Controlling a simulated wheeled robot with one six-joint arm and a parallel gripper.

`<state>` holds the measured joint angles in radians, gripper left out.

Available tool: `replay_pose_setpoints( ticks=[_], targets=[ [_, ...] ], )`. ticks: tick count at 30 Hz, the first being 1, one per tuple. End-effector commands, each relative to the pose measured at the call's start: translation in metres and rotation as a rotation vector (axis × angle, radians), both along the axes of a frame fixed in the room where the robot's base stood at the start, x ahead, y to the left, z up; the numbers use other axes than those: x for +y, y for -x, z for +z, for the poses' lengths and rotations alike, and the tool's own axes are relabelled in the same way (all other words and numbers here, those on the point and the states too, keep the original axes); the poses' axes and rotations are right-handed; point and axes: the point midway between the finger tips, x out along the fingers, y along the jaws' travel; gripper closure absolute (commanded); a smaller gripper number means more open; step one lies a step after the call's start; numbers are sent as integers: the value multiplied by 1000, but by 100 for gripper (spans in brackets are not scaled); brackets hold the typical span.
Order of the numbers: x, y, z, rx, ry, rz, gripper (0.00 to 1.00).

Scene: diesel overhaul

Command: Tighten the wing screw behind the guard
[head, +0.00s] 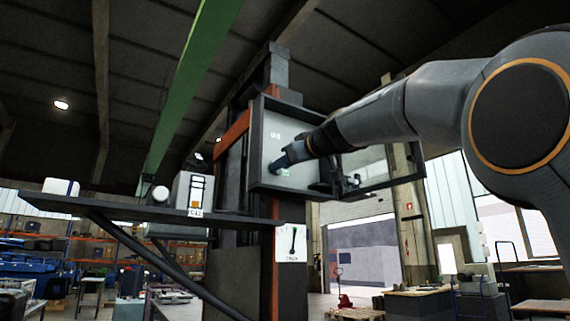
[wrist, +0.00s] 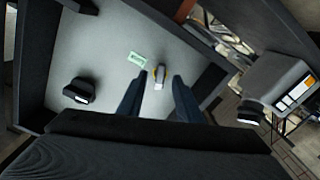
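An open-fronted dark cabinet (head: 256,150) with a pale back panel is fixed to a column in the head view. Its framed clear door (head: 365,168), which may be the guard, stands swung open to the right. My gripper (head: 279,162) reaches inside the cabinet. In the wrist view my gripper (wrist: 161,82) is open, a finger on each side. Contact with the fingers cannot be told. The screw cannot be made out in the head view.
A green label (wrist: 137,59) is on the panel beside the screw. A black knob-like part (wrist: 79,91) sits at the panel's left in the wrist view. A shelf (head: 120,207) with a pale boxed device (head: 192,190) juts out left of the cabinet.

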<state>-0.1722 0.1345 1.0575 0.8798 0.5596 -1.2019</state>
Motion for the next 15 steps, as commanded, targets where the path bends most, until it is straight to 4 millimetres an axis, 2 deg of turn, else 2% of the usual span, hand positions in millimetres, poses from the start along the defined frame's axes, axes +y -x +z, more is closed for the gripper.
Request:
replay_pose_setpoints(
  ticks=[15],
  targets=[
    [11,-15,1,0,-1,1,68]
  ],
)
